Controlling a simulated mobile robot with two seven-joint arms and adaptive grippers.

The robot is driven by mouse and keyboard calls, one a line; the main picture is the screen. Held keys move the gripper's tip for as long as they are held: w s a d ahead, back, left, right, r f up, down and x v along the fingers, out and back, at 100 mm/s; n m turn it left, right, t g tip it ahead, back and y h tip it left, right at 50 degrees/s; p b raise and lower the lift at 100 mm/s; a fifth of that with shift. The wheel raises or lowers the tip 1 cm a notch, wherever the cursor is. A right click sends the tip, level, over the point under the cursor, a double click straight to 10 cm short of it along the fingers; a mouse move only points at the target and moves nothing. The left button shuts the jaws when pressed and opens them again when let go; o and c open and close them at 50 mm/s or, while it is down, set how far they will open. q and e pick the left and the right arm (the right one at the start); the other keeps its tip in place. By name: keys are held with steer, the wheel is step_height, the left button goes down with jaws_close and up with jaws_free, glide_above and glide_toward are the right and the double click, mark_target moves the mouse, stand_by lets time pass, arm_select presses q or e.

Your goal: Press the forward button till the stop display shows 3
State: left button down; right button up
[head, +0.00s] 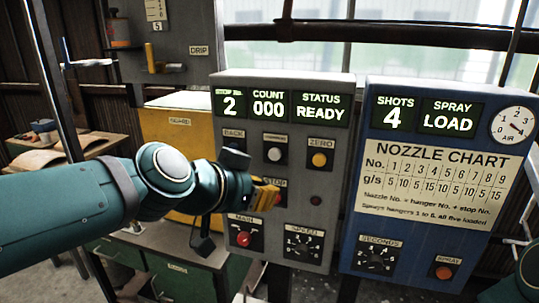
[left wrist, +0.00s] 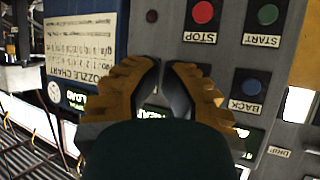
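The grey control panel (head: 340,85) has a stop display (head: 230,104) reading 2, a count display reading 000 and a status display reading READY. The forward button (head: 274,154) is white and shows uncovered in the head view, between the BACK label and the yellow zero button (head: 319,159). My left gripper (head: 266,195) is in front of the panel, below the forward button, over the stop button area. Its orange fingers (left wrist: 163,68) are nearly together with a narrow gap, holding nothing. In the left wrist view they hide the forward button. My right gripper is out of view.
The wrist view shows a red stop button (left wrist: 203,12), green start button (left wrist: 268,14) and blue back button (left wrist: 251,87) close by. A blue spray panel (head: 365,165) stands right of the grey one. A yellow cabinet (head: 165,140) stands behind my left arm.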

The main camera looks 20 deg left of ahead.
mark_target(274, 155)
arm_select(q)
steer(key=shift+w+d+p, duration=0.2)
steer(key=shift+w+p, duration=1.95)
steer(key=shift+w, duration=2.25)
steer(key=shift+w, duration=0.15)
steer(key=shift+w, duration=0.3)
